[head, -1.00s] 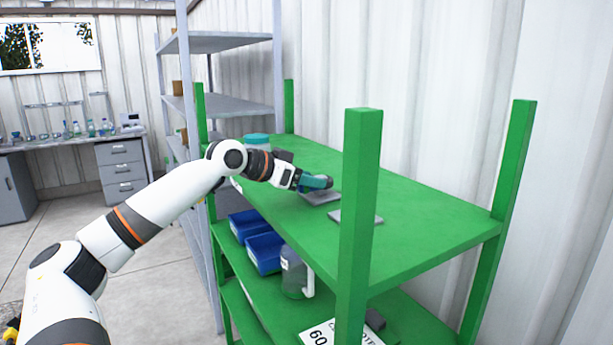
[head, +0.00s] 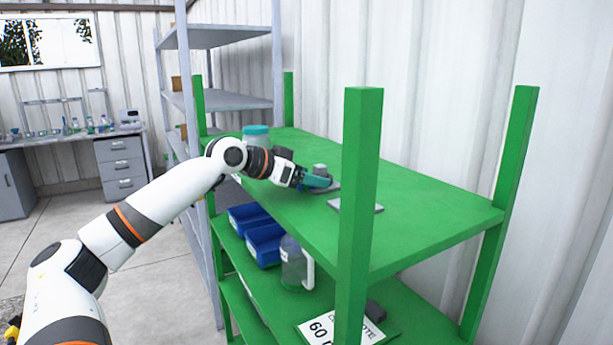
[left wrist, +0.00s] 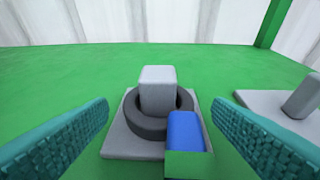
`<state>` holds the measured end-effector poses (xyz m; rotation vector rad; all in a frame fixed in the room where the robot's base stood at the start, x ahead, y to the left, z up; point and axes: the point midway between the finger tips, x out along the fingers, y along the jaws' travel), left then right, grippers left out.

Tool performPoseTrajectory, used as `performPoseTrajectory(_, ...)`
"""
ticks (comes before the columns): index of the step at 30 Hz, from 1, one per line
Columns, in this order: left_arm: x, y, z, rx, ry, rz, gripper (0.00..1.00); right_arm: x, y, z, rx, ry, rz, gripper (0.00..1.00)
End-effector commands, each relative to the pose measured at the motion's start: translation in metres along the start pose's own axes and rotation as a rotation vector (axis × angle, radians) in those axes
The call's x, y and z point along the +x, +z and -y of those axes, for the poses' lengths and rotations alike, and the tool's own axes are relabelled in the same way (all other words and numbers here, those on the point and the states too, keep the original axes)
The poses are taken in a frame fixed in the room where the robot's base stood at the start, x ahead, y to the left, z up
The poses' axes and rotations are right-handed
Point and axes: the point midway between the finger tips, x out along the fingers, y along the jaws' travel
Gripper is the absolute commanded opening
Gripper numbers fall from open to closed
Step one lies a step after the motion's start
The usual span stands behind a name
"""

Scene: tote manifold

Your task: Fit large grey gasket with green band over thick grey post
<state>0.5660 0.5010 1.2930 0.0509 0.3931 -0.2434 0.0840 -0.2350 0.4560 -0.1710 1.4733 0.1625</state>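The thick grey post (left wrist: 158,92) stands upright on a light grey square plate (left wrist: 118,147) in the left wrist view. A dark grey ring, the gasket (left wrist: 146,129), lies low around the post. A block with a blue top (left wrist: 184,131) and a green front sits against the ring's near right side; I cannot tell if it is the gasket's band. My left gripper (left wrist: 160,128) is open, its teal fingers apart on either side of ring and block, touching neither. In the head view the gripper (head: 318,182) is at the plate, the post top (head: 320,169) showing behind it.
A second grey plate (head: 355,206) lies to the right on the green shelf (head: 430,205), with a thinner grey post (left wrist: 304,97) on it. A green upright (head: 360,200) stands in front. A teal-lidded jar (head: 256,133) stands at the far left. The right shelf top is clear.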

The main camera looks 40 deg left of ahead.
Motion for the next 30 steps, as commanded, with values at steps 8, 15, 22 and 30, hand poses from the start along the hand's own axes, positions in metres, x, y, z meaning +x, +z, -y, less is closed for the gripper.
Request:
performPoseTrajectory(8,-0.002,-0.001,-0.001,0.0,0.002,0.0,0.74,0.003,0.0,0.0,0.0,0.0,0.0,1.0)
performPoseTrajectory(15,-0.025,-0.008,-0.002,0.004,0.006,-0.002,0.74,0.036,-0.003,0.0,0.0,0.0,0.0,1.0)
performPoseTrajectory(22,-0.06,-0.008,0.0,0.003,0.004,0.003,0.74,0.078,-0.007,-0.001,0.0,-0.001,0.0,1.0)
performPoseTrajectory(30,-0.108,-0.002,0.0,0.001,0.001,0.004,0.74,0.102,-0.009,-0.001,0.0,-0.001,0.0,1.0)
